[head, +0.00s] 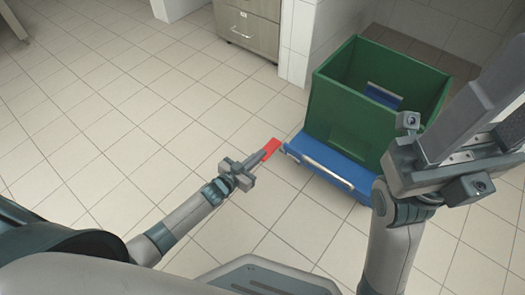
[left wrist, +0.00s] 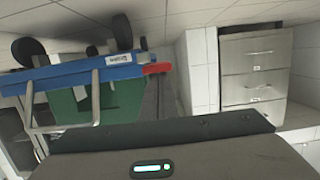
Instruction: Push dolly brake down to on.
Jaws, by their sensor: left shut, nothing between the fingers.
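The blue dolly (head: 335,160) stands on the tiled floor with its metal bar handle on the near side. Its red brake pedal (head: 271,147) sticks out at the left corner. My left gripper (head: 264,154) is shut and empty, its fingertips at the pedal in the head view; I cannot tell whether they touch. In the left wrist view the picture is upside down, and the red pedal (left wrist: 157,69) shows at the end of the blue dolly edge (left wrist: 85,72), beyond my dark fingers (left wrist: 165,130). My right gripper (head: 480,100) is raised at the right; its opening is unclear.
An empty-looking green crate (head: 360,125) sits on the dolly, with blue showing through its cut-out. A drawer cabinet (head: 250,25) and a white tiled wall (head: 305,40) stand behind. The floor (head: 110,110) to the left is clear.

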